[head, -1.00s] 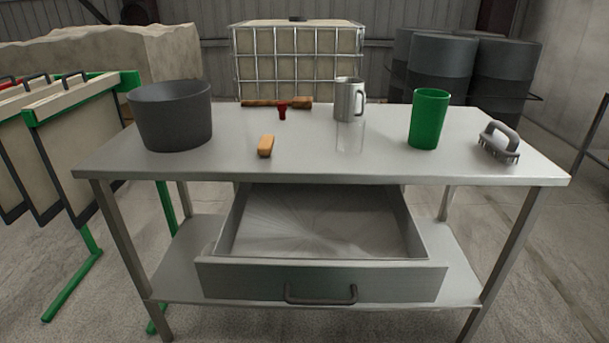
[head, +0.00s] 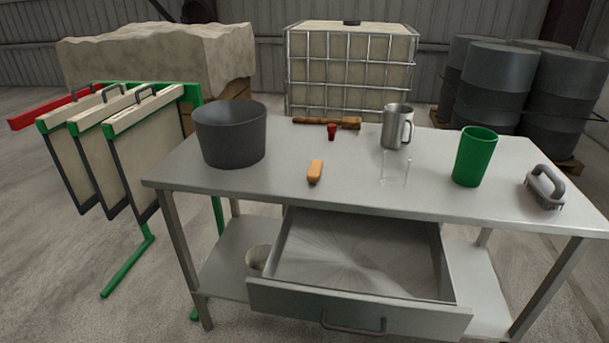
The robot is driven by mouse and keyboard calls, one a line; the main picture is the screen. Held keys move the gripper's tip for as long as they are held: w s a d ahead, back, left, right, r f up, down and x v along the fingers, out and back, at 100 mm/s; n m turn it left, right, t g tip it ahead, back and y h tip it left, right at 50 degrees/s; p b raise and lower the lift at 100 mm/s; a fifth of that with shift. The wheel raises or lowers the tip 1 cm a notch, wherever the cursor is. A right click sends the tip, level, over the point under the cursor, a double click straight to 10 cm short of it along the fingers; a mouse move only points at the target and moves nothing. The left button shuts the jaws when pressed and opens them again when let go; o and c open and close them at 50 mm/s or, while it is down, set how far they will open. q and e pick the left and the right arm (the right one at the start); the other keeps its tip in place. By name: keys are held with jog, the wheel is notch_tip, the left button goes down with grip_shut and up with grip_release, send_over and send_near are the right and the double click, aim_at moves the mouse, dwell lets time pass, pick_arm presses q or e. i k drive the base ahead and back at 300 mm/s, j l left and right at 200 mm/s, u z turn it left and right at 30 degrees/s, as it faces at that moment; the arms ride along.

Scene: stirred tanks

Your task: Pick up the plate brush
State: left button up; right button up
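A grey brush (head: 545,187) with an arched handle and bristles below lies at the right end of the metal table (head: 410,203). It looks like the plate brush. Nothing covers it, and a green cup (head: 475,157) stands to its left with a gap between them. Neither of my grippers shows in the head view.
The table also bears a dark pot (head: 231,134), a small orange block (head: 315,171), a clear glass, a steel mug (head: 396,127), a small red item and a wooden-handled tool (head: 327,121). The drawer (head: 360,308) sticks out in front, open. A plate rack (head: 124,145) stands left.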

aim_at(553, 195)
jog(key=z, duration=1.55)
jog(key=i+l+u, duration=0.25)
jog(key=l+u, duration=0.2)
jog(key=i+l+u, duration=0.2)
jog(key=l+u, duration=0.25)
jog(key=i+l+u, duration=0.1)
jog(key=l+u, duration=0.3)
jog(key=l, duration=0.3)
jog(key=l+u, duration=0.45)
jog(key=l, duration=0.15)
jog(key=k+l+u, duration=0.1)
jog(key=l+u, duration=0.35)
jog(key=l, duration=0.15)
